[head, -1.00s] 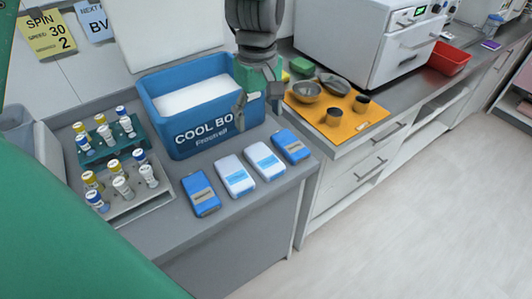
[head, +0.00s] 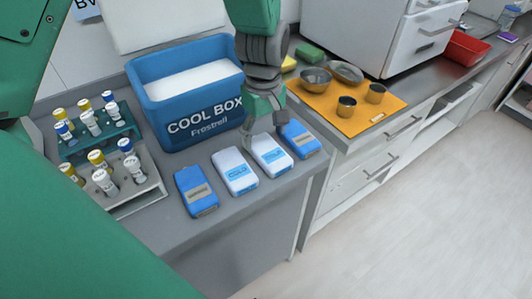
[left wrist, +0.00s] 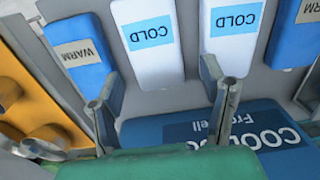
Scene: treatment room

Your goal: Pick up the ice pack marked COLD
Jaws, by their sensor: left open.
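Two white ice packs with light-blue COLD labels lie side by side on the grey counter, the left one (head: 235,172) and the right one (head: 270,155). A blue pack lies on either side of them, one at the left (head: 196,191) and one at the right (head: 300,139). My left gripper (head: 264,128) is open and empty near the far end of the right COLD pack. In the left wrist view, that COLD pack (left wrist: 146,42) shows between the two fingers, the other COLD pack (left wrist: 232,30) to its right, and a blue pack marked WARM (left wrist: 78,48) to its left.
A blue cool box (head: 190,130) with white contents stands behind the packs. Racks of capped tubes (head: 145,190) stand at the left. An orange mat (head: 358,122) with metal bowls and cups lies at the right. The counter's front strip is clear.

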